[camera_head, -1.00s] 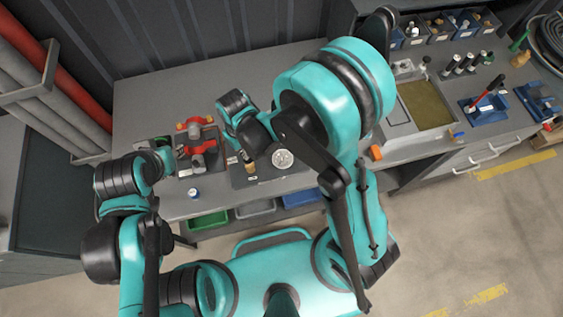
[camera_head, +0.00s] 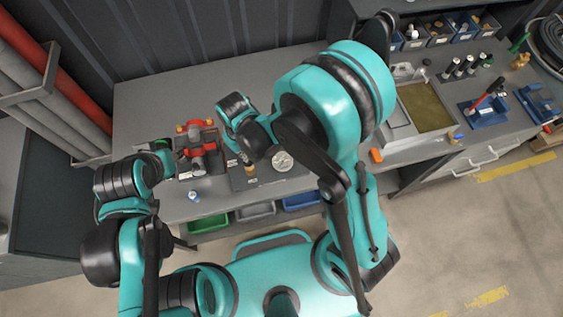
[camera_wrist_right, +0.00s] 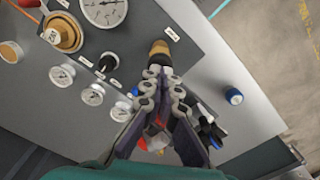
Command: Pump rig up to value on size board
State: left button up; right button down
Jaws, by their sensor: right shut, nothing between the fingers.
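My right gripper (camera_wrist_right: 163,80) is shut and empty in the right wrist view. Its fingertips are close to a brass-and-black knob (camera_wrist_right: 160,54) on the grey panel; I cannot tell if they touch it. A large white gauge (camera_wrist_right: 104,8) is at the top of that view and also shows in the head view (camera_head: 282,161). A brass cap with a label (camera_wrist_right: 62,33) is at upper left. A red pump fitting (camera_head: 196,148) stands on the bench in the head view. My left arm reaches the bench's left side, its fingers hidden. I cannot make out the size board's value.
Several small gauges (camera_wrist_right: 92,95) and a black knob (camera_wrist_right: 108,62) sit on the panel. A small blue-ringed item (camera_wrist_right: 234,97) is on the bench. A tray basin (camera_head: 425,105), blue holders (camera_head: 483,112) and an orange block (camera_head: 376,156) are to the right.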

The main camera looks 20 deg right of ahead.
jog(key=shift+f, duration=0.1)
dwell(0.3)
jog(key=shift+f+b, duration=2)
jog(key=shift+b, duration=0.1)
jog(key=shift+r, duration=0.1)
jog(key=shift+r+p, duration=1.1)
jog(key=shift+r, duration=0.55)
jog(key=shift+f, duration=0.25)
